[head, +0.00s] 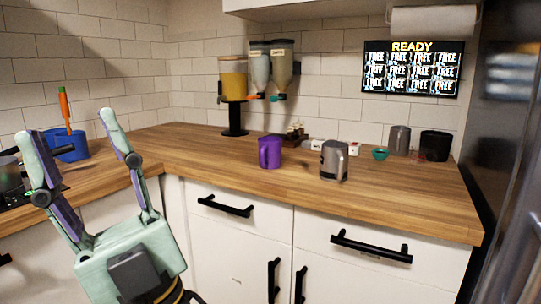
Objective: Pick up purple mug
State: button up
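The purple mug (270,152) stands upright on the wooden counter, near the middle of the head view. Its handle faces toward the front. My gripper (70,133) is at the left of the view, with its two pale green fingers spread wide apart and pointing up.
A grey metal mug (334,161) stands right of the purple mug. A dispenser (234,90) stands behind it. A blue pot (68,147) is at the left. A teal bowl (380,154) and dark canisters (436,145) stand at the right. The counter (225,158) left of the purple mug is clear.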

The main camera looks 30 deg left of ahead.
aim_at(269, 148)
jog(key=i+u, duration=0.25)
jog(key=i, duration=0.2)
jog(key=i+u, duration=0.3)
jog(key=i+l+u, duration=0.25)
jog(key=i, duration=0.3)
